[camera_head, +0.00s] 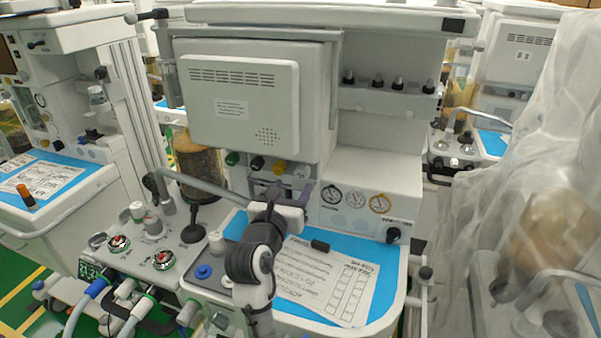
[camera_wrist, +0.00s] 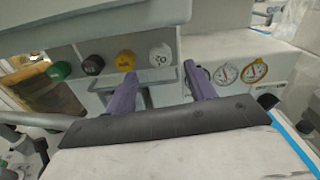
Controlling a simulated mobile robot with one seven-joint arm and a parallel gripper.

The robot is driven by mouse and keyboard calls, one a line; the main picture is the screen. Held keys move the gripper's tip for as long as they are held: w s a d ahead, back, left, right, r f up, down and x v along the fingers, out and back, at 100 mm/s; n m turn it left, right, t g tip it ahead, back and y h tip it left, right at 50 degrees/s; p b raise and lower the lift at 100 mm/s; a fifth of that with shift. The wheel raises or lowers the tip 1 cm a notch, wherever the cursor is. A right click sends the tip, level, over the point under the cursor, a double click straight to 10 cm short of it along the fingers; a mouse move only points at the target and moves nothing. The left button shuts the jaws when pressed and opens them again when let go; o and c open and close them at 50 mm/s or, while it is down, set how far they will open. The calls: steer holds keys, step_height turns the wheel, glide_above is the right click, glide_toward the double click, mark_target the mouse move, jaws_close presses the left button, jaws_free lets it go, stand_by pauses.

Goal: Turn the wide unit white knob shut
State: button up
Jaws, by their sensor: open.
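The wide unit (camera_head: 315,100) stands in the middle of the head view. Its row of round knobs sits under the overhanging monitor housing. The white knob (camera_head: 302,172) is the rightmost of the row, and it also shows in the wrist view (camera_wrist: 161,55) with dark marks on its face. My gripper (camera_head: 281,187) is in front of the row. In the wrist view my gripper (camera_wrist: 160,70) has its two purple-grey fingers spread, with the white knob seen between and beyond the tips, nearer the right one. The fingers appear empty; I cannot tell the exact gap to the knob.
Left of it are a yellow knob (camera_wrist: 125,60), a black one (camera_wrist: 92,65) and a green one (camera_wrist: 59,70). Gauges (camera_head: 355,199) are to the right. A blue worktop (camera_head: 385,275) with a paper sheet (camera_head: 325,280) lies below my arm. A translucent sheet (camera_head: 530,170) hangs at right.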

mark_target(301, 174)
steer(key=p+x, duration=0.1)
steer(key=x, duration=0.5)
steer(key=shift+c, duration=0.4)
steer(key=c, duration=0.9)
steer(key=shift+m, duration=0.3)
